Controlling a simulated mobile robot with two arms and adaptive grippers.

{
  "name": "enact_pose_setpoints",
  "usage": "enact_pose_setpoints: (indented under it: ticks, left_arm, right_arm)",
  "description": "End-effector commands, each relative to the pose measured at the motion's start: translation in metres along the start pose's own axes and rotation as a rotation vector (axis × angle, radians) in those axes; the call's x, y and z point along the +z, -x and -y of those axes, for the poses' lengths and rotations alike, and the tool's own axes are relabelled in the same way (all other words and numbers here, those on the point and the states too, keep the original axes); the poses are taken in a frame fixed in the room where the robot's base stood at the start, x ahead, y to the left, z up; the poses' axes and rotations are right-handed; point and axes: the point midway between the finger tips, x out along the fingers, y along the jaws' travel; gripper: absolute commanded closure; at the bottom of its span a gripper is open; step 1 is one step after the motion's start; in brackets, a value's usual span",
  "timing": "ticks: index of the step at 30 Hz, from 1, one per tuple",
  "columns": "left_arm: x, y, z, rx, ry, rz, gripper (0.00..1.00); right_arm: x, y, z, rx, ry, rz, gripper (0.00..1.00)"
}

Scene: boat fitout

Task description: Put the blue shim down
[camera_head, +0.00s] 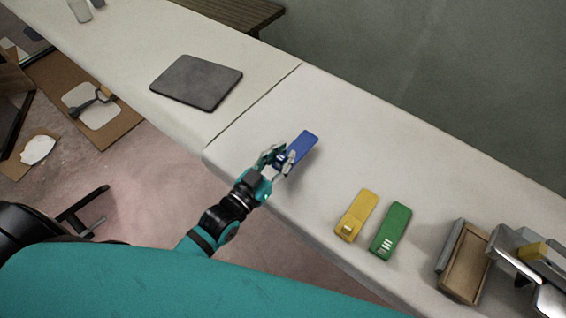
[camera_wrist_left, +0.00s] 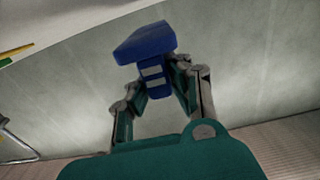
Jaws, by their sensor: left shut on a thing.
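The blue shim (camera_head: 301,146) is a flat blue block at the left part of the near white bench. My left gripper (camera_head: 283,160) is shut on its near end, and the shim points away to the upper right. In the left wrist view the blue shim (camera_wrist_left: 146,47) shows pale stripes and sits between the fingers (camera_wrist_left: 157,85). Whether the shim touches the bench top or hangs just above it, I cannot tell. My right gripper is not in view.
A yellow shim (camera_head: 357,215) and a green shim (camera_head: 391,230) lie on the white bench (camera_head: 400,140) to the right. A wooden tray (camera_head: 466,262) and metal hardware (camera_head: 530,258) are at lower right. A dark grey mat (camera_head: 196,82) lies beyond the bench seam. The bench behind the shims is clear.

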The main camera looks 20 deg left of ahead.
Motion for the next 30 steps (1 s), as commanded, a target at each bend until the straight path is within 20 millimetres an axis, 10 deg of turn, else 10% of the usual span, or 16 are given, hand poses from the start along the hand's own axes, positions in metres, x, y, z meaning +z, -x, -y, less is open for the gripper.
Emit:
enact_pose_setpoints:
  ticks: [6,18,19,24,30]
  left_arm:
    - [0.034,0.001,-0.002,0.001,0.001,0.003,1.00]
    - [0.038,0.001,-0.002,0.001,0.000,0.001,1.00]
    - [0.038,0.001,-0.002,0.001,0.000,0.001,0.83]
    - [0.037,0.001,-0.002,0.001,0.000,0.001,0.62]
    - [0.037,0.001,-0.002,0.001,0.000,0.001,0.62]
  right_arm:
    - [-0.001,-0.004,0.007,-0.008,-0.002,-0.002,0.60]
    - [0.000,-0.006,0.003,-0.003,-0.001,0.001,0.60]
    - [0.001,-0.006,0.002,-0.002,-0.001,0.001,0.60]
    - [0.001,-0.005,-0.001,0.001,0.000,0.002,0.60]
    - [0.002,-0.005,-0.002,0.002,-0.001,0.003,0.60]
